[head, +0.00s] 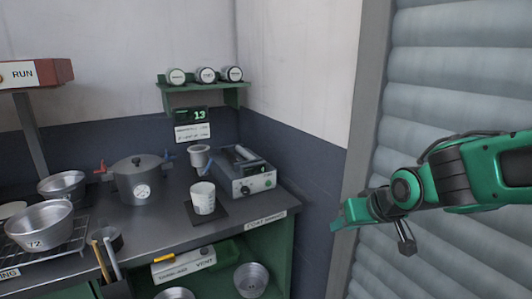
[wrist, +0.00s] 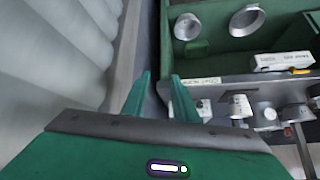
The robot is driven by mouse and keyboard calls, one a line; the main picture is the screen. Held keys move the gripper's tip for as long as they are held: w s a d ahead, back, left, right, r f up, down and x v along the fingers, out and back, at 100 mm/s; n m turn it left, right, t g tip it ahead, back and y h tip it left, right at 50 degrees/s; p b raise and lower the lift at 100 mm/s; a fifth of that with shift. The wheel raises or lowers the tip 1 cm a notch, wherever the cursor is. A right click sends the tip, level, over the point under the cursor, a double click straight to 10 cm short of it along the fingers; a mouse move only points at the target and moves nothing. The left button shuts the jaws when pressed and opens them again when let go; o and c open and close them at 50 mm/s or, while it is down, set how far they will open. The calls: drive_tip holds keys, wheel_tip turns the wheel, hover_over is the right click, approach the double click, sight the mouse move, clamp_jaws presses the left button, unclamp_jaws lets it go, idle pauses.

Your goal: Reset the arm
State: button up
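My gripper (head: 348,214) is at the end of my green arm, which reaches in from the right edge of the head view. It hangs in the air in front of the grey shutter, right of the counter and apart from it. In the wrist view the two green fingers of my gripper (wrist: 160,77) stand apart with nothing between them. It is open and empty.
The dark counter (head: 150,215) holds a pressure pot (head: 139,182), a white cup (head: 203,198), a hotplate device (head: 243,172) and a pan marked 72 (head: 38,224) on a rack. The slatted shutter (head: 455,90) is behind my arm. The air between gripper and counter is clear.

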drive_tip(key=s+d+f+m+g+h, duration=0.1)
drive_tip(key=s+d+m+g, duration=0.3)
drive_tip(key=s+d, duration=0.6)
drive_tip(key=s+d+f+m+g+h, duration=0.1)
drive_tip(key=s+d+m+g, duration=0.3)
drive_tip(key=s+d, duration=0.7)
drive_tip(key=s+f, duration=0.1)
drive_tip(key=s, duration=0.5)
drive_tip(key=shift+f, duration=0.1)
drive_tip(key=shift+w+f, duration=0.25)
drive_tip(key=shift+w, duration=0.35)
